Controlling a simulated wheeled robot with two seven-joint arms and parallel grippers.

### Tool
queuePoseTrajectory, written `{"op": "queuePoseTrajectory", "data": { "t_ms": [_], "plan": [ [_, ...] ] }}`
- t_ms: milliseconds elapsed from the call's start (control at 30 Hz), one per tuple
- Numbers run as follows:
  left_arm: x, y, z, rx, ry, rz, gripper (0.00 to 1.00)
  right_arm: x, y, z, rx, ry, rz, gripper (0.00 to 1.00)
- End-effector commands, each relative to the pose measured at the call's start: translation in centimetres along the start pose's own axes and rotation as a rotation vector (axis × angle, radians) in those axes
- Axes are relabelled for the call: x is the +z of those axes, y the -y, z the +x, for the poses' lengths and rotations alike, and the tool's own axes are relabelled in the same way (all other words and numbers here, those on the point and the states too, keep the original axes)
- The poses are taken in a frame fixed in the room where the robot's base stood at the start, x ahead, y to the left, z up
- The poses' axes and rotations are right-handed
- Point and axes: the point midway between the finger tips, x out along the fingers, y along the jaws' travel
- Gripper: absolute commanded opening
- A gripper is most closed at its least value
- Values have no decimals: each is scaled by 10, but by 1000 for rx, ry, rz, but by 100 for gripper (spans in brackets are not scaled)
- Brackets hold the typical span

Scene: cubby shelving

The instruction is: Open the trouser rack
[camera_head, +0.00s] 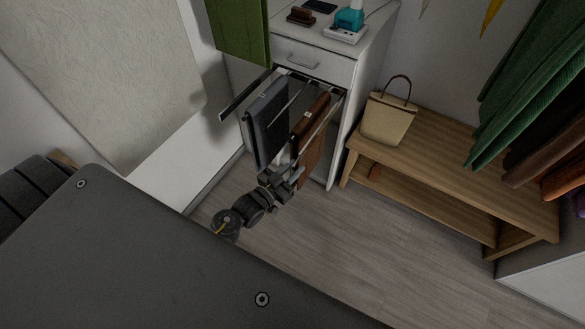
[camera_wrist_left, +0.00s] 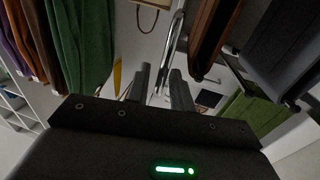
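The trouser rack (camera_head: 240,99) sticks out of the white cabinet, below its drawer. Dark grey trousers (camera_head: 267,128) and brown trousers (camera_head: 311,130) hang from it; the grey pair also shows in the left wrist view (camera_wrist_left: 285,40). My left gripper (camera_head: 292,176) is at the near, lower end of the hanging trousers. In the left wrist view its two fingers (camera_wrist_left: 160,88) stand apart, with a shiny metal bar (camera_wrist_left: 172,45) of the rack running between them. I cannot tell whether the fingers touch the bar. My right gripper is not in view.
The white drawer (camera_head: 312,62) above the rack is shut. A wooden bench (camera_head: 440,150) with a beige bag (camera_head: 387,118) stands at the right. Green and brown clothes hang at the upper right. A large grey panel fills the lower left. The floor (camera_head: 340,240) in front is clear.

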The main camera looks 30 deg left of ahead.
Motion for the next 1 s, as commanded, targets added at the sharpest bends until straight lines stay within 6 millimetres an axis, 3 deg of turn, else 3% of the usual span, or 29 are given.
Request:
{"op": "queuePoseTrajectory", "data": {
  "t_ms": [367, 800, 1000],
  "plan": [
    [0, 0, -7, -1, 0, 0, 24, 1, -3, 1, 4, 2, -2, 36],
    [2, 0, -86, -1, 2, -1, 24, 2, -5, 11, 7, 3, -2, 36],
    [0, 1, -105, -1, -1, 0, 24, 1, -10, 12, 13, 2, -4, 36]
  ]
}}
